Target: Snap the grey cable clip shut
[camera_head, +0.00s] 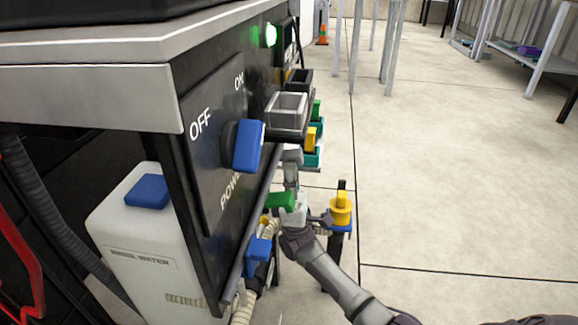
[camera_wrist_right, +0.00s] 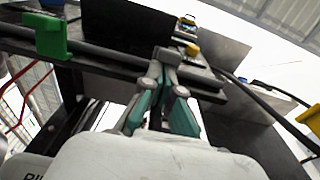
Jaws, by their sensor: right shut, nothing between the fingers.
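My right gripper (camera_head: 291,160) reaches up to the front edge of the black console, just past a green clip-like part (camera_head: 280,201). In the right wrist view its fingers (camera_wrist_right: 164,60) meet at the tips, at the edge of a dark shelf, with nothing seen held. I cannot tell the grey cable clip apart from the grey fingertips, which may hide it. Whether the clip is open or shut does not show. The green part also shows in the wrist view (camera_wrist_right: 50,36), left of the fingers. My left gripper is not in view.
A blue power knob (camera_head: 248,146) sticks out of the console panel. A grey bin (camera_head: 287,110) stands above my right gripper. A blue part (camera_head: 257,250) sits at the lower front edge, and a yellow-topped item (camera_head: 341,208) stands to the right. The floor at right is clear.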

